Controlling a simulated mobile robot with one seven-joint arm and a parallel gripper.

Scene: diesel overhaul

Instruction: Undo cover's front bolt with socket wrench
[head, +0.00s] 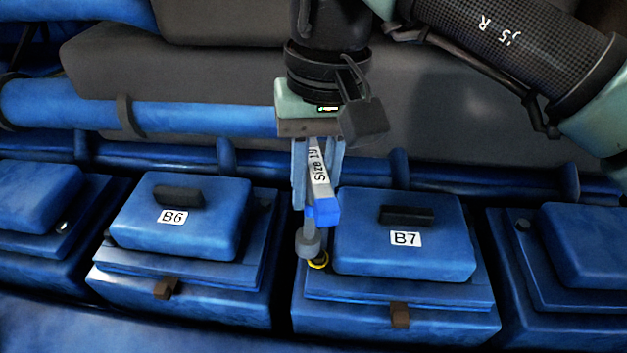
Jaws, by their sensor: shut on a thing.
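My gripper (318,165) hangs down in the middle of the head view, shut on a socket wrench (324,213). The wrench has a "Size 19" label and a blue part, and its handle points toward the camera. Its grey socket end (308,241) points down beside the left edge of the blue cover B7 (405,258).
Blue cover B6 (185,232) stands to the left, with a dark handle on top. Another blue cover (590,245) is at the right edge. Blue pipes (190,118) and a large grey housing (200,75) run behind the covers. Brown latches (400,315) stick out in front.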

